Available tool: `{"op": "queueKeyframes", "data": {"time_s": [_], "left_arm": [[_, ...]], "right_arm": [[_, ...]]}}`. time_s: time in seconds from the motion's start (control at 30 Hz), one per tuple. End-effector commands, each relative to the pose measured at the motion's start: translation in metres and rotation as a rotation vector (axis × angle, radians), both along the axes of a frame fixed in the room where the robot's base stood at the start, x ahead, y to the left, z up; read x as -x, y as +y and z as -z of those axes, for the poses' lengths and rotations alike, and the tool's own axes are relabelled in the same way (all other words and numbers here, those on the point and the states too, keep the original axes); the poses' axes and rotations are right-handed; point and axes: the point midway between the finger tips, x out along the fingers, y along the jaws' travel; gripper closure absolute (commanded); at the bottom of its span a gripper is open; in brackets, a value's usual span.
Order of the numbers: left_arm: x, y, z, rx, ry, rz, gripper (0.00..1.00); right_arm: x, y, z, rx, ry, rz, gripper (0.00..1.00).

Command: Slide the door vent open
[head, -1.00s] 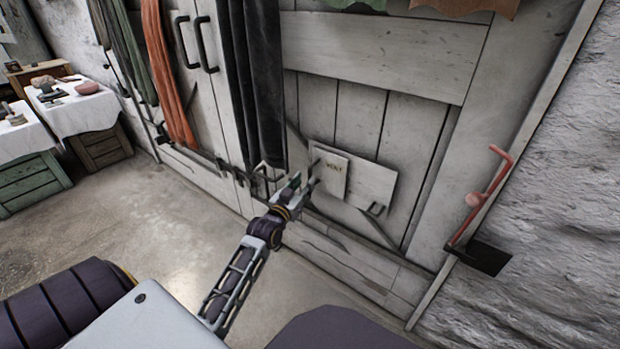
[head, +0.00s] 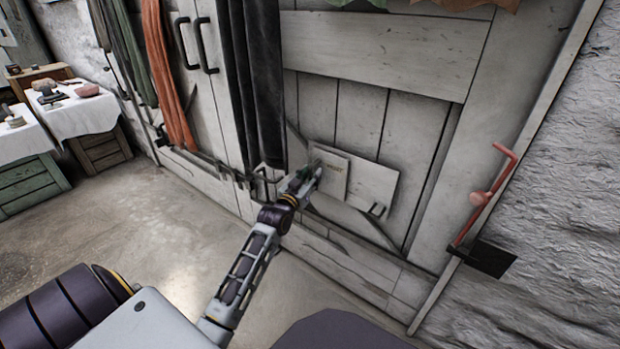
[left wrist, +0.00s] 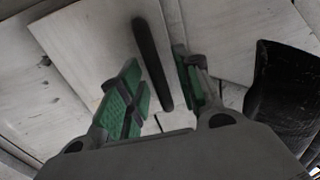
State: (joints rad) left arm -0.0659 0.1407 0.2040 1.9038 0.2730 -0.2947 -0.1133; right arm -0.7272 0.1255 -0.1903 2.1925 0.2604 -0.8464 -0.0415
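In the left wrist view the green-padded fingers (left wrist: 157,58) are apart. A dark bar handle (left wrist: 152,60) stands between them, with a gap on both sides. The pale panel (left wrist: 95,50) also shows there. My right gripper is not in view.
A dark hanging cloth (head: 258,85) is just left of the vent; a dark shape shows right in the wrist view (left wrist: 285,90). A small dark bracket (head: 376,209) is at the plate's lower right. A red lever (head: 482,199) is on the right. The floor (head: 170,245) is clear.

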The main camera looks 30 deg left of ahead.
Motion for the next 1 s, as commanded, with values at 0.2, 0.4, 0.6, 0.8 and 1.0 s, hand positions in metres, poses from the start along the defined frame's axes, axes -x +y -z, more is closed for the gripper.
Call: {"op": "queueKeyframes", "data": {"time_s": [0.2,0.4,0.6,0.8,1.0], "left_arm": [[0.0000,0.0001,-0.0001,0.000,0.000,0.000,0.70],[0.0001,0.0001,-0.0001,0.000,0.000,0.000,0.96],[0.0002,0.0001,0.0000,0.000,0.000,0.000,1.00],[0.0002,-0.0002,-0.0001,0.000,0.000,0.000,1.00],[0.0004,-0.0045,-0.0004,0.000,0.003,0.000,1.00]], "right_arm": [[-0.0057,0.0003,-0.0034,-0.001,-0.010,0.000,0.60],[-0.0069,0.0008,-0.0044,-0.002,-0.012,0.002,0.60],[-0.0053,0.0013,-0.0035,-0.004,-0.008,0.003,0.60],[-0.0021,0.0013,-0.0024,-0.004,-0.001,0.003,0.60],[0.0024,-0.0003,-0.0067,0.010,0.018,-0.001,0.60]]}}
